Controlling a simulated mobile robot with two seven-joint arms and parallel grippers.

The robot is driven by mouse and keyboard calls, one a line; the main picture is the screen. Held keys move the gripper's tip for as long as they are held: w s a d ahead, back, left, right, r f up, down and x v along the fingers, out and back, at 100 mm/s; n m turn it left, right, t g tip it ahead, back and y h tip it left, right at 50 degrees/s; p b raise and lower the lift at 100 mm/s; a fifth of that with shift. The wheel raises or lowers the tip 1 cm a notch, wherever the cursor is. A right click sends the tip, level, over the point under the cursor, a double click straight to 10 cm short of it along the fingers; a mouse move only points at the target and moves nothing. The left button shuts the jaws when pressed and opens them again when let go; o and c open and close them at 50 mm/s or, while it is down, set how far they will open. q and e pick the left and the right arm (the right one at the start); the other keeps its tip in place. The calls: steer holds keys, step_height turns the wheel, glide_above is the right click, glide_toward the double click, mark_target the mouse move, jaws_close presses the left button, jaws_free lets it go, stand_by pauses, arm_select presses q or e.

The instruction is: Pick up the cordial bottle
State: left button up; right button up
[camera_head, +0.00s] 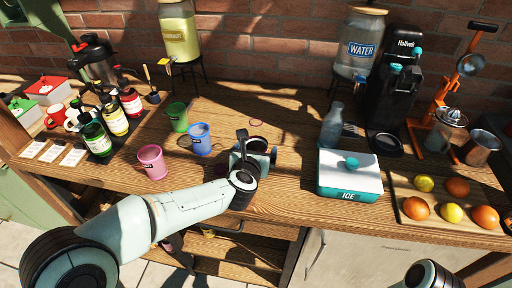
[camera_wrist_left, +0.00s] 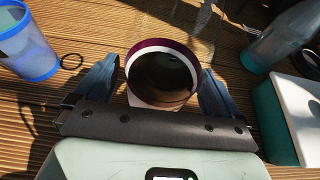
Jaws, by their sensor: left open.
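Several bottles stand on a dark mat at the left in the head view: one with a red cap and red label (camera_head: 130,100), one yellow-labelled (camera_head: 115,121) and one green (camera_head: 94,136). Their lettering is too small to tell which is the cordial bottle. A clear bottle (camera_head: 332,124) stands near the ice box and shows in the left wrist view (camera_wrist_left: 285,38). My left gripper (camera_head: 256,146) is open, low over the table's middle. In the left wrist view its fingers (camera_wrist_left: 156,88) stand either side of a round vessel with a purple rim (camera_wrist_left: 133,62), with nothing clamped. My right gripper is out of view.
Pink (camera_head: 152,161), blue (camera_head: 200,139) and green (camera_head: 177,117) cups stand left of my left gripper. The white-and-teal ice box (camera_head: 336,188) stands right of it. A fruit board (camera_head: 408,185) lies at the right. Drink dispensers stand at the back.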

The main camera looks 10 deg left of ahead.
arm_select(q)
steer(key=shift+w+f, duration=0.1)
steer(key=shift+w, duration=0.1)
steer(key=c, duration=1.4)
steer(key=shift+r, duration=0.3)
steer(key=shift+r+p, duration=0.35)
steer(key=shift+r, duration=0.35)
steer(key=shift+a+r+p, duration=0.1)
steer(key=shift+r+p, duration=3.85)
steer(key=shift+r, duration=5)
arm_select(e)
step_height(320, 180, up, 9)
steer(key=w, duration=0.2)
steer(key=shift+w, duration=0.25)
